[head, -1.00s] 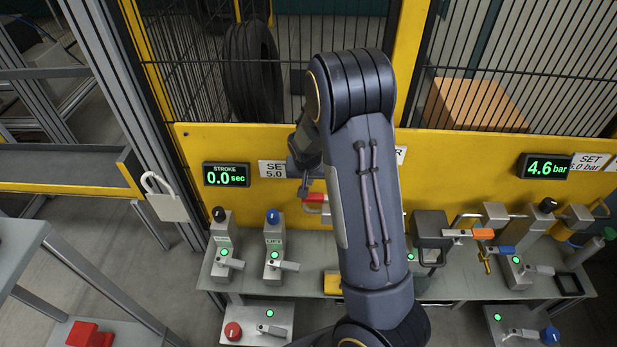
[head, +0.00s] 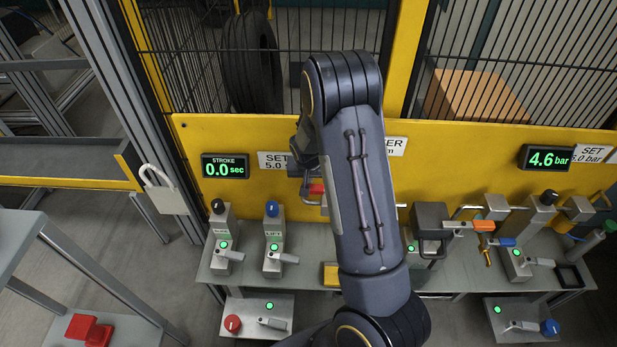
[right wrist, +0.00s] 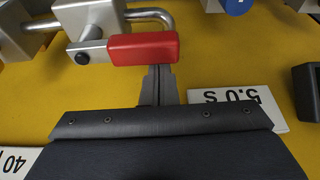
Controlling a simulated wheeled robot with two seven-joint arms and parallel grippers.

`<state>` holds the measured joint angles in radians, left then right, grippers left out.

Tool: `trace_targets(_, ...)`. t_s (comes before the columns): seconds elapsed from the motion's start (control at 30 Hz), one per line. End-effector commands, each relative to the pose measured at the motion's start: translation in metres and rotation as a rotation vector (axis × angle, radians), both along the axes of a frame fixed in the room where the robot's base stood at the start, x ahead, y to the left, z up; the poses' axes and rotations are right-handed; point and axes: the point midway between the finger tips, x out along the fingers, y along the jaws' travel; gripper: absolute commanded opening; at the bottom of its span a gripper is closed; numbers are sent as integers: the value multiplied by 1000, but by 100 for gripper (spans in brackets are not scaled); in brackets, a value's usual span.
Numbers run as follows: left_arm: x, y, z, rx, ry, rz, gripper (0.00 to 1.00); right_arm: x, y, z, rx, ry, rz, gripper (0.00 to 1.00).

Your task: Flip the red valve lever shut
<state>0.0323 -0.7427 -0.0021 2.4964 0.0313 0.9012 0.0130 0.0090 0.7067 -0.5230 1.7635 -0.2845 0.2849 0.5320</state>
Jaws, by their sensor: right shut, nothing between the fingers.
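The red valve lever (right wrist: 145,48) lies across the right wrist view, on a grey metal valve body (right wrist: 92,47) with a bent pipe. In the head view only a small red part of it (head: 316,188) shows beside my arm; the rest is hidden. My right gripper (right wrist: 160,72) is shut and empty. Its fingertips are at the lower edge of the red lever, near its free end; I cannot tell whether they touch. In the head view my right arm hides most of this gripper. My left gripper is not in view.
The yellow panel (head: 460,157) stands close behind the lever, with a "5.0 S" label (right wrist: 237,107) beside the gripper. Small levers with blue (head: 271,209) and black (head: 217,206) knobs stand left on the grey bench. Orange- and blue-handled valves (head: 484,226) are at the right.

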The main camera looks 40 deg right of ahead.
Motion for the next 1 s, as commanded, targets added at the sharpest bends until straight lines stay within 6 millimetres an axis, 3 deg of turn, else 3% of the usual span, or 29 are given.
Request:
trace_targets(0.57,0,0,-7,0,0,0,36,-10,9,-2,1,3,159,0)
trace_targets(1.0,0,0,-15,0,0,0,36,-36,25,-1,2,1,553,0)
